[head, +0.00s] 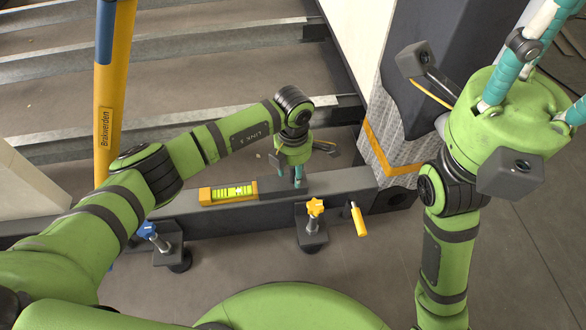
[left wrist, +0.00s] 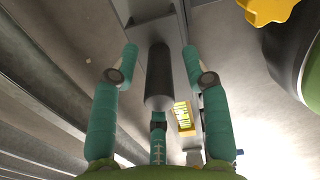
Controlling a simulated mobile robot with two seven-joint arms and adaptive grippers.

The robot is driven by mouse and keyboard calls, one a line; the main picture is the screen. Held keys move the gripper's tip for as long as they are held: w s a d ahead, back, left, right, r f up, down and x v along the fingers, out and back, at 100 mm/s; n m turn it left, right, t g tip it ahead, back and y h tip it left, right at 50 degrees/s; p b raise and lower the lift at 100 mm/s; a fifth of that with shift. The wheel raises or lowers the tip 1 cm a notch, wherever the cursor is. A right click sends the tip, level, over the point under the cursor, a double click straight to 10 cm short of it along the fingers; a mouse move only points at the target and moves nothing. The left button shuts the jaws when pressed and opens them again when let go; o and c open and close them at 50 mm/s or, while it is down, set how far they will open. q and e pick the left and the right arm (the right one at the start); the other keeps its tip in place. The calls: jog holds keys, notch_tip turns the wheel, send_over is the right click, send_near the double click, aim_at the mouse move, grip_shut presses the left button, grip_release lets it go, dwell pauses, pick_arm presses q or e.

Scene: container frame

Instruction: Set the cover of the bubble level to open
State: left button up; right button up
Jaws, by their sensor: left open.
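The bubble level (head: 228,193) is a yellow block with a bright green vial showing on top, lying on the grey beam. It also shows in the left wrist view (left wrist: 184,118). A dark grey piece (head: 268,186), seemingly its cover, lies at the level's right end, leaving the vial uncovered. My left gripper (head: 291,181) points down over the dark piece's right part. In the left wrist view its teal fingers (left wrist: 160,80) are spread on both sides of a dark rounded bar (left wrist: 158,72); I cannot tell whether they touch it. My right gripper (head: 540,90) is raised at the upper right, fingertips cut off.
A yellow star knob (head: 315,208), a yellow handle (head: 358,220) and a blue knob (head: 147,230) stick out along the beam's near side. A yellow post (head: 112,100) stands at left. A dark column (head: 425,90) stands behind at right. Floor in front is partly clear.

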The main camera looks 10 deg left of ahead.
pick_arm(q)
notch_tip(320, 180, up, 12)
jog(key=shift+r, duration=0.1)
dwell(0.4)
dwell(0.4)
